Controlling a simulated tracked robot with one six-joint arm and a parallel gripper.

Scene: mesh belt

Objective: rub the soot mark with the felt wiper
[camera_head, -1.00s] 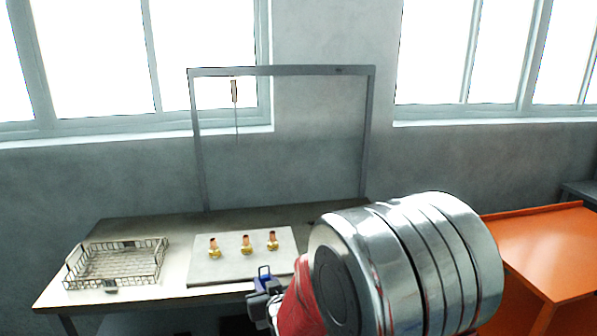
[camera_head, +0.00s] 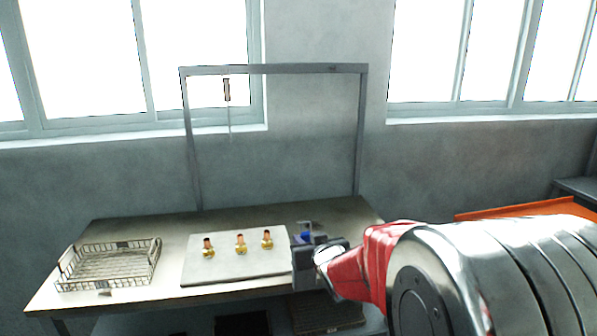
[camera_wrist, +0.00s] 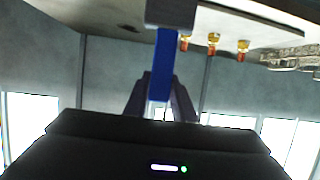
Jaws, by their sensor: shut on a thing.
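My gripper (camera_head: 303,256) is over the bench, just right of the pale board. It is shut on the felt wiper, whose blue handle (camera_wrist: 165,65) stands between the fingers in the wrist view. The wiper's grey block (camera_wrist: 170,12) is at the top edge of that view. The blue also shows in the head view (camera_head: 306,237). A small dark smudge (camera_wrist: 130,28), likely the soot mark, lies on the grey surface left of the block, apart from it in the picture. I cannot make out the mark in the head view. Whether the wiper touches the bench is unclear.
The pale board (camera_head: 215,275) carries three brass-and-copper fittings (camera_head: 240,244). A wire basket (camera_head: 108,266) stands at the left of the bench (camera_head: 170,236). A metal frame (camera_head: 362,140) rises at the back, with a thin tool (camera_head: 227,90) hanging from it. An orange table (camera_head: 520,209) is at right.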

